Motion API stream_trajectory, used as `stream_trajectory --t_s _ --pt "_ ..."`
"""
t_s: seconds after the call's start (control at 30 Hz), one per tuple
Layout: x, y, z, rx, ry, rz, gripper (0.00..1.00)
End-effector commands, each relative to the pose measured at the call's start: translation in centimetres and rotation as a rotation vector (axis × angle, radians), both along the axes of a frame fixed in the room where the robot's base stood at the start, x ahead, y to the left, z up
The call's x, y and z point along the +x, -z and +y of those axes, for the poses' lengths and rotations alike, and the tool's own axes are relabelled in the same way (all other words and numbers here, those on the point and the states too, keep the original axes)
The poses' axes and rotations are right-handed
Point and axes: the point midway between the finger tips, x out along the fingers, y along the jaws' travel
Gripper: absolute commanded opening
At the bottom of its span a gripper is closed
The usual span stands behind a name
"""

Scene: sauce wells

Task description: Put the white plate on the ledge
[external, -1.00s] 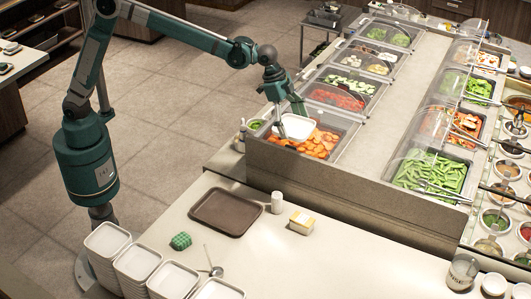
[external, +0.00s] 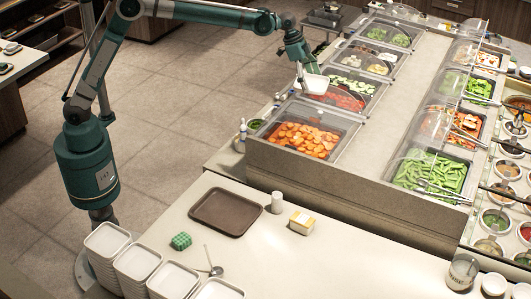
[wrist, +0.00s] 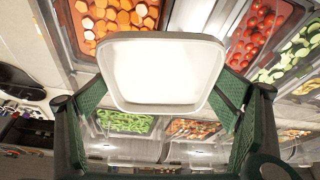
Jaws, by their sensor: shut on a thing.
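The white plate (external: 316,84) is a small, squarish dish with a raised rim. My gripper (external: 303,76) is shut on it and holds it in the air near the tomato bin in the external view. In the wrist view the plate (wrist: 162,72) fills the middle, with the green fingers of my gripper (wrist: 165,105) on both sides of it. The ledge cannot be told for certain; a long bare pale surface (external: 400,85) runs between the two rows of food bins.
Bins of carrots (external: 303,138), tomatoes (external: 335,97) and cucumbers (external: 350,84) with clear covers line the near side. A brown tray (external: 226,212), a white shaker (external: 277,202) and stacks of white dishes (external: 138,262) stand on the front counter.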

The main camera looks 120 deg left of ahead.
Motion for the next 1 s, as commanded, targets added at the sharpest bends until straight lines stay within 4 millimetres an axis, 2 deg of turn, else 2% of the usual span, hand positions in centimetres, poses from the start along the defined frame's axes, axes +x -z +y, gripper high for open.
stream_trajectory --t_s 0.03,0.3,0.63,0.87,1.0 --pt "-0.9 0.0 2.0 0.000 -0.014 0.000 0.72" --pt "-5.4 -0.4 10.7 0.000 -0.064 0.000 0.72" --pt "-10.4 -0.7 18.4 0.000 -0.109 0.001 0.72" --pt "-14.2 2.9 21.9 0.000 -0.119 0.000 0.72" --pt "-17.0 5.4 24.2 -0.001 -0.125 0.000 0.72"
